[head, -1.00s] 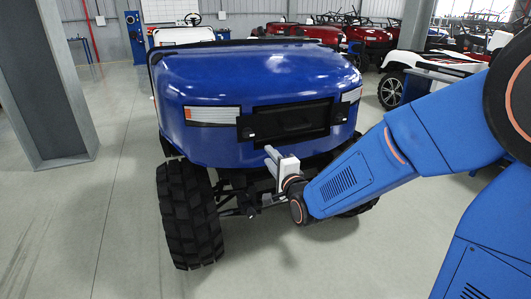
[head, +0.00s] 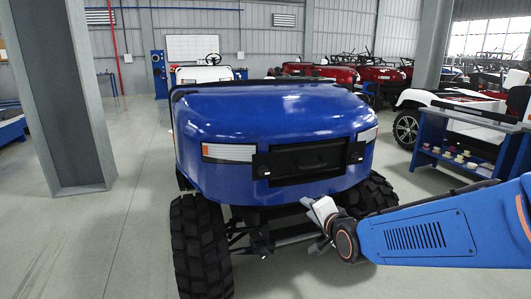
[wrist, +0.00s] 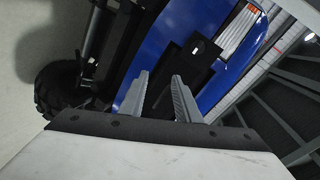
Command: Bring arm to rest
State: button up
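My gripper (head: 318,208) is in front of the lower right of a blue vehicle (head: 250,115) in the head view, below its front panel. In the wrist view its two grey fingers (wrist: 160,98) stand apart with a gap between them. I see nothing held in the gap. The blue vehicle also shows behind the fingers in the wrist view (wrist: 155,55). My blue arm reaches in from the right of the head view. Whether the fingers touch the vehicle cannot be told, but they look clear of it.
A grey pillar (head: 62,95) stands at the left. A blue workbench (head: 465,140) with small items on its shelf is at the right, near a white vehicle (head: 480,110). Red vehicles (head: 385,75) stand at the back. The floor at the left is open.

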jog(key=s+d+f+n+g+h, duration=0.1)
jog(key=s+d+n+g, duration=0.2)
jog(key=s, duration=0.7)
jog(key=s+d+f+n+g+h, duration=0.1)
jog(key=s+d+n+g, duration=0.2)
jog(key=s+d, duration=0.4)
jog(key=s+d+f+n+g+h, duration=0.1)
jog(key=s+d+n+g, duration=0.2)
jog(key=s, duration=1)
jog(key=shift+d+n+h, duration=0.4)
jog(key=shift+d+n, duration=0.3)
jog(key=shift+d, duration=0.2)
